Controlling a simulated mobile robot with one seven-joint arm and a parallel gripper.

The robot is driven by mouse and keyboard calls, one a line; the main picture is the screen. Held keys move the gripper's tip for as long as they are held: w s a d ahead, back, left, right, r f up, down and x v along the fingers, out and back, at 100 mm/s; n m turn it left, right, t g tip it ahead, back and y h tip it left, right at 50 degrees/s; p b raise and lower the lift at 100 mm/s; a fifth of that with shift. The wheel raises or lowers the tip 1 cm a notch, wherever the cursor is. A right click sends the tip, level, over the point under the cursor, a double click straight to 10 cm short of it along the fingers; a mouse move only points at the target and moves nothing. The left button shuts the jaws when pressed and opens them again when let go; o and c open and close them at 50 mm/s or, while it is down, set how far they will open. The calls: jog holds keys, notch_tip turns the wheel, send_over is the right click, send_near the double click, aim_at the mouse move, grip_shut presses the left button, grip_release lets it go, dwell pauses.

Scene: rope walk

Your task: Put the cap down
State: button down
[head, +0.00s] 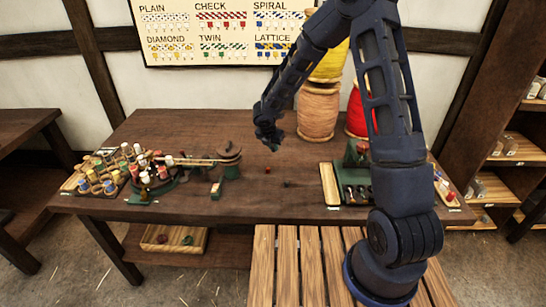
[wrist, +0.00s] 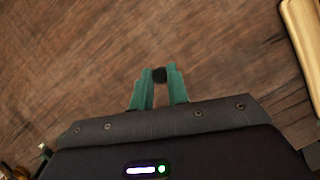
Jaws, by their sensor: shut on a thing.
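My gripper (head: 272,146) is above the middle of the brown table, with its fingers pointing down. In the wrist view its green fingers (wrist: 159,88) are closed on a small dark round piece, which I take to be the cap (wrist: 159,75). The cap sits between the fingertips, with bare wood behind it. In the head view the cap is too small to make out at the fingertips.
A board of pegs and bobbins (head: 98,180) and a green-based machine (head: 150,180) fill the table's left. A green device (head: 352,178) stands right. Large yarn spools (head: 318,112) stand behind. A small red piece (head: 267,169) lies mid-table; wood around it is mostly clear.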

aim_at(274, 160)
jog(key=shift+f, duration=2.8)
jog(key=c, duration=1.4)
grip_release()
jog(key=shift+f, duration=0.1)
jog(key=shift+o, duration=0.2)
